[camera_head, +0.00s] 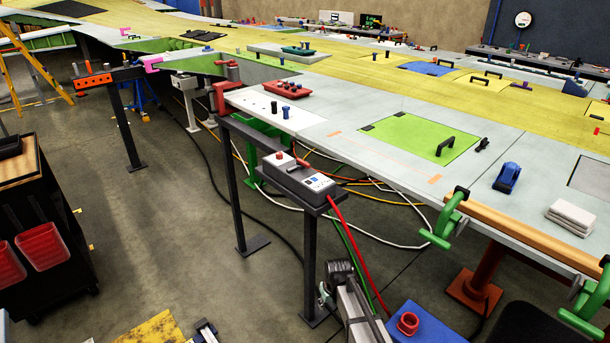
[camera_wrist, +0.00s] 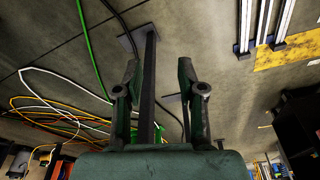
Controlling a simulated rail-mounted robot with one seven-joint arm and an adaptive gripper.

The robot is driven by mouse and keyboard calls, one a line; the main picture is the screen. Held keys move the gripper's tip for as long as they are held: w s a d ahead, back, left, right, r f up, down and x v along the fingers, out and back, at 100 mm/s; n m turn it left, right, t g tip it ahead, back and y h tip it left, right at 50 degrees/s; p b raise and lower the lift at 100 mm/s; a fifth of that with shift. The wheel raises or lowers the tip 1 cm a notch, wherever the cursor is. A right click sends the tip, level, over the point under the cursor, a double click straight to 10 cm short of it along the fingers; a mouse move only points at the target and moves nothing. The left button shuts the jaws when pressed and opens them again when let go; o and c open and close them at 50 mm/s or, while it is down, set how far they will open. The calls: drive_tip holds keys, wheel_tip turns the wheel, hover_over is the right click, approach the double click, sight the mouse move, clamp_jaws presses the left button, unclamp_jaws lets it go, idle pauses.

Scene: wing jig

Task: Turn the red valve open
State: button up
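A grey control box (camera_head: 297,183) stands on a dark post stand at the centre of the head view. On its top are a red round knob (camera_head: 281,156) and a small red lever-like handle (camera_head: 302,164); I cannot tell for sure which is the red valve. A red ring-shaped part (camera_head: 408,323) sits on a blue block at the bottom. My gripper (camera_wrist: 158,70) shows in the wrist view with its two fingers apart and nothing between them; a dark post lies beyond. No red valve shows in the wrist view. My arm shows low in the head view, below the box.
A long wing panel (camera_head: 330,128) on supports runs behind the box, with green clamps (camera_head: 447,222) on its near edge. Red, green, white and orange hoses lie below it. A black cart with red bins (camera_head: 42,244) stands at left. The floor between is open.

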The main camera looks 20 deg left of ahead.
drive_tip(key=w+a+r+n+t+p, duration=0.15)
drive_tip(key=w+a+r, duration=0.25)
drive_tip(key=a+r, duration=0.7)
drive_tip(key=w+a+r+n+y+p, duration=0.1)
drive_tip(key=w+a+r+n, duration=0.4)
drive_tip(key=r, duration=1)
drive_tip(key=w+a+r+m+t+p, duration=0.1)
drive_tip(key=w+a+r, duration=0.2)
drive_tip(key=a+r, duration=0.85)
wheel_tip(320, 180, up, 23)
drive_tip(key=m+g+h+p, duration=0.2)
drive_tip(key=g, duration=0.2)
hover_over(304, 162)
drive_tip(key=shift+n, duration=0.25)
wheel_tip(304, 162, down, 17)
drive_tip(key=p, duration=0.3)
drive_tip(key=shift+w+f+p, duration=0.1)
drive_tip(key=shift+p, duration=0.25)
clamp_jaws()
